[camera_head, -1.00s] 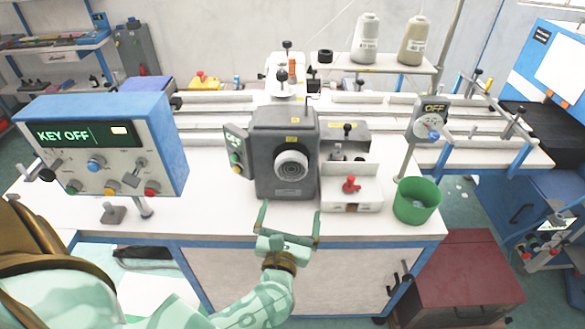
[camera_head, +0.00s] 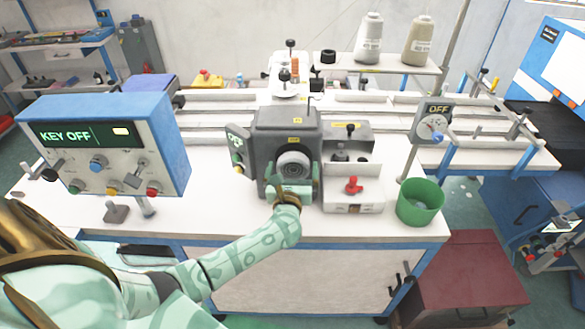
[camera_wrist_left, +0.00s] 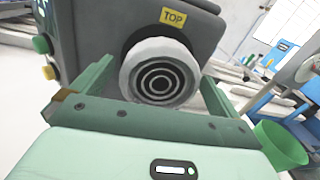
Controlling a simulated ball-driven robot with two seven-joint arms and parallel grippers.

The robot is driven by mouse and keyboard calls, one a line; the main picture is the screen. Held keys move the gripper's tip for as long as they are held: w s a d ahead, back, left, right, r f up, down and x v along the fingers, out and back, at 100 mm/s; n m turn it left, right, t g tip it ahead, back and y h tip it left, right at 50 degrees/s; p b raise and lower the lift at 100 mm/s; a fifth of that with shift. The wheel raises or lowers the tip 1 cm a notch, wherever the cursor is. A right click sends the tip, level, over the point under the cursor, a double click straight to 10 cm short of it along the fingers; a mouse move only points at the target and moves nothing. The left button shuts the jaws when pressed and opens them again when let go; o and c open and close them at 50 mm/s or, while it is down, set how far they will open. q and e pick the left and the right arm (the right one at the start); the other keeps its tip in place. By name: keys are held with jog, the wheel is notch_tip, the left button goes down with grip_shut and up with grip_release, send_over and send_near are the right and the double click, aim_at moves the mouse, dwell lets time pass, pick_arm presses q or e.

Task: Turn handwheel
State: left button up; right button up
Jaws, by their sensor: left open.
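The handwheel (camera_head: 292,165) is a light grey round knob with dark rings on the front of a dark grey machine head (camera_head: 288,125). It also shows in the left wrist view (camera_wrist_left: 160,72), large and near the middle. My left gripper (camera_head: 292,178) is open, right in front of the handwheel and slightly low. In the left wrist view its two green fingers (camera_wrist_left: 158,88) stand on either side of the wheel's lower part. I cannot tell whether they touch it. My right gripper is not in view.
A control box (camera_head: 105,145) reading KEY OFF stands at the left. A small button panel (camera_head: 237,150) is left of the machine head. A white block with a red knob (camera_head: 352,187) and a green bin (camera_head: 419,202) stand at the right. The table front (camera_head: 230,222) is clear.

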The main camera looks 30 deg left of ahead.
pick_arm(q)
jog(key=shift+w+a, duration=0.15)
jog(key=shift+w, duration=0.25)
jog(key=c, duration=0.9)
jog(key=shift+m, duration=0.3)
